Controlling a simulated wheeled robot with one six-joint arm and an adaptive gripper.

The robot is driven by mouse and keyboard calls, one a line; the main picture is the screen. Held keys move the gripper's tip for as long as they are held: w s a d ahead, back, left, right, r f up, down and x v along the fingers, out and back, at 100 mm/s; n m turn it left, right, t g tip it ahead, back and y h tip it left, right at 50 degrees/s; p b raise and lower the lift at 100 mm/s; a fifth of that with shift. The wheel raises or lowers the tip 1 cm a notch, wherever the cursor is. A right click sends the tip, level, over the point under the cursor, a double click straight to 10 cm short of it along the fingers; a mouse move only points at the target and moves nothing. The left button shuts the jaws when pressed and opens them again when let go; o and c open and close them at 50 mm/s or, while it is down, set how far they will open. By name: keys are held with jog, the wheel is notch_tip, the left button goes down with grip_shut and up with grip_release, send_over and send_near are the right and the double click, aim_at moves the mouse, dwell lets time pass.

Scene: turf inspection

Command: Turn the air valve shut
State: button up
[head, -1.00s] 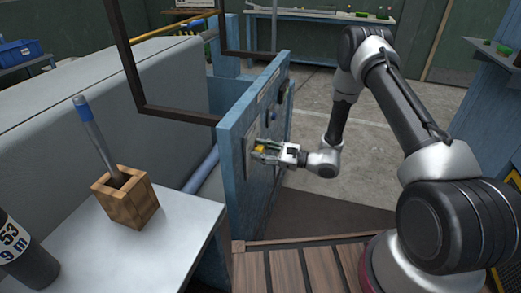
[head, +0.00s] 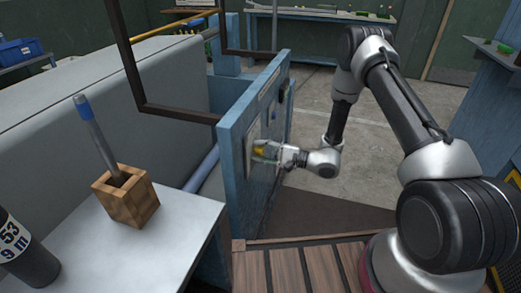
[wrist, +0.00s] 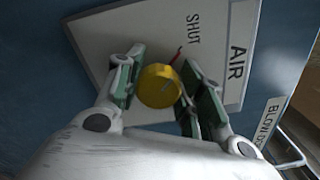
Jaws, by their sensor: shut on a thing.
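The air valve is a yellow round knob (wrist: 160,87) on a pale plate (wrist: 105,38) marked AIR and SHUT, on a blue panel. My gripper (wrist: 162,62) is shut on the knob, with one green-padded finger on each side. In the head view my gripper (head: 266,152) is at the panel's face and mostly hides the knob, leaving a bit of yellow showing.
The blue panel (head: 240,165) carries other fittings, and a BLOW-DOWN label (wrist: 268,122) is beside the plate. A brown frame (head: 170,115) rises left of the panel. A wooden holder (head: 126,197) with a blue-topped rod stands on the white table (head: 165,240). Open floor (head: 390,175) is to the right.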

jog(key=shift+w+r+n, duration=0.1)
jog(key=shift+n, duration=0.2)
dwell(0.4)
jog(key=o, duration=1)
jog(key=v, duration=1.2)
